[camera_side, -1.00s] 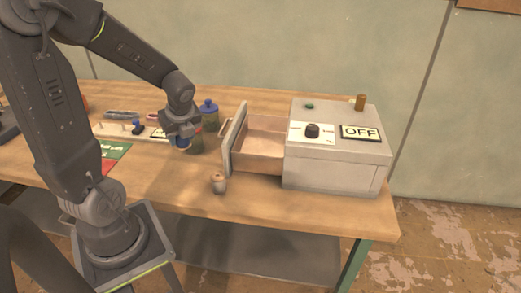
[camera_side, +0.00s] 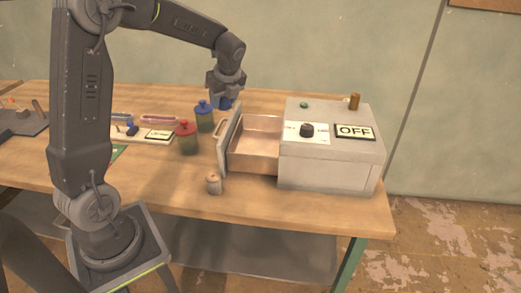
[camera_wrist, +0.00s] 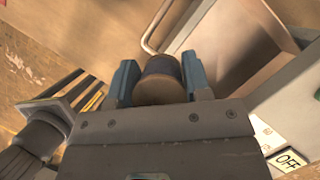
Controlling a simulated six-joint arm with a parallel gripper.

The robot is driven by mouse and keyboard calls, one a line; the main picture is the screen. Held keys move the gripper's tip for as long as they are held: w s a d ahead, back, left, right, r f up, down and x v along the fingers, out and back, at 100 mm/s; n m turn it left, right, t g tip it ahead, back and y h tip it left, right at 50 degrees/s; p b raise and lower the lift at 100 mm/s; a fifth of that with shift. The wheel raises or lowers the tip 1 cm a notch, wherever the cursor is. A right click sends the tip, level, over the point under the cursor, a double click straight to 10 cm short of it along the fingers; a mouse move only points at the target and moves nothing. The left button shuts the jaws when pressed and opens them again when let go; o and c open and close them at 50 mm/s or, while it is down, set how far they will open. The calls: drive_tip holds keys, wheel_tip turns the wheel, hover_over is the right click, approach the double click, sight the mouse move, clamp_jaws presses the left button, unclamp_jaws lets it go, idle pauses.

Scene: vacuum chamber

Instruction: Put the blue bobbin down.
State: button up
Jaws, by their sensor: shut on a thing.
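My gripper (camera_side: 225,99) is shut on the blue bobbin (camera_side: 224,104). It holds it up at the back, above and behind the open drawer's front, clear of the table. In the wrist view the bobbin (camera_wrist: 160,80) sits between the two fingers; its end looks brown and its side dark, so little blue shows there. The open drawer (camera_side: 268,128) sticks out to the left from the grey box and looks empty. The wrist view shows the drawer's front and handle (camera_wrist: 152,28) beyond the fingers.
A grey box (camera_side: 330,168) with a dial and an OFF sign (camera_side: 354,131) stands right. Left of the drawer are a blue-lidded jar (camera_side: 203,117) and a red-lidded jar (camera_side: 186,140). A tan bobbin (camera_side: 213,184) stands in front. A white rack (camera_side: 148,136) holds a small dark blue piece.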

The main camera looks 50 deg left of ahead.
drive_tip(key=w+d+f, duration=0.2)
drive_tip(key=w, duration=0.6)
hover_over(248, 145)
drive_tip(key=d, duration=0.2)
drive_tip(key=f, duration=1)
drive_tip(key=shift+a+f, duration=0.2)
drive_tip(key=shift+f, duration=1.95)
drive_tip(key=shift+f, duration=0.2)
drive_tip(key=o, duration=0.6)
drive_tip(key=shift+r, duration=0.15)
